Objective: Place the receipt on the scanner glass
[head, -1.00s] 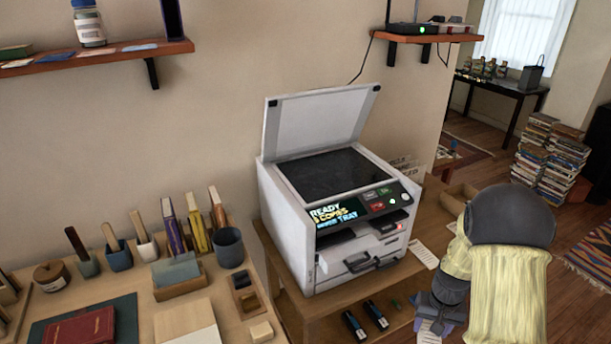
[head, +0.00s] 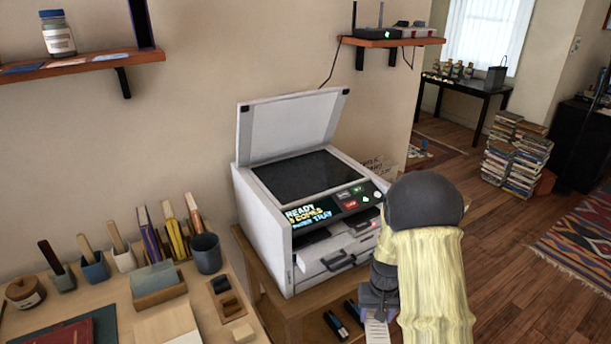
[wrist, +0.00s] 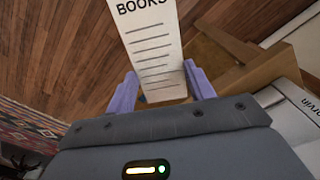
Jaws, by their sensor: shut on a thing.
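The receipt (wrist: 152,45) is a white strip with printed lines and the word BOOKS. My gripper (wrist: 160,88) is shut on its near end, with a purple finger on each side; the strip points away from the palm. In the head view the receipt (head: 377,332) shows low in the picture below my gripper (head: 378,305), to the right of the stand's front. The scanner glass (head: 318,175) is the dark pane on top of the white copier (head: 262,235). Its lid (head: 292,128) stands raised, and the glass looks bare. My gripper is in front of and below the glass, apart from it.
The copier's panel (head: 340,203) faces me, and dark pens (head: 336,325) lie before it on the wooden stand. A desk with tool pots (head: 95,265) is at the left. Book stacks (head: 515,150) stand behind right. Open floor (head: 500,280) lies at right.

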